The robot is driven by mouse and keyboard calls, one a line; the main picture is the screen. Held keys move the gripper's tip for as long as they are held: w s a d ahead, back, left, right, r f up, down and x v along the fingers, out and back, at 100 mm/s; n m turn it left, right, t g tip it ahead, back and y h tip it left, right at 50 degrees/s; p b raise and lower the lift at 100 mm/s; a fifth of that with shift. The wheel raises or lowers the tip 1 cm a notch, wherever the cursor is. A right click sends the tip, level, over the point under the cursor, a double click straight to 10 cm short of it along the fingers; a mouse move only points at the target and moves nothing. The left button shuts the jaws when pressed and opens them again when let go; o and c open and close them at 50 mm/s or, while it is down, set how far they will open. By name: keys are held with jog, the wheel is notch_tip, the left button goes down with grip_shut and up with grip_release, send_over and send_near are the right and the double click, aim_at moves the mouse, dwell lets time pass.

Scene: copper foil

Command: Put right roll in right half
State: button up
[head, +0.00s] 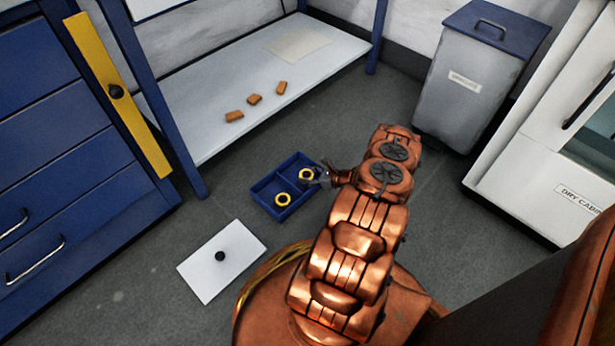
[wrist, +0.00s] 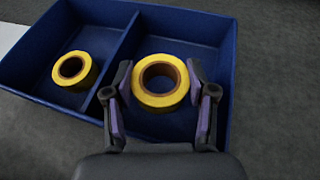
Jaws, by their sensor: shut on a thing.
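A blue tray (head: 268,187) with a divider lies on the floor, and its rim also shows in the wrist view (wrist: 187,15). A yellow roll with a brown core, the right roll (wrist: 160,101), is between my gripper's fingers (wrist: 161,108), over or in the right half of the tray. I cannot tell if it touches the tray floor. It also shows in the head view (head: 305,168). The other yellow roll (wrist: 87,76) lies flat in the left half, and in the head view (head: 283,206). My gripper (head: 322,178) is shut on the right roll.
A white lid (head: 201,274) with a black knob lies on the floor in front of the tray. A low white shelf (head: 190,100) holds several orange blocks (head: 254,99). A grey bin (head: 450,105) and a white dry cabinet (head: 515,150) stand at the right.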

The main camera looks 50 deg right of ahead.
jog(key=shift+f, duration=0.35)
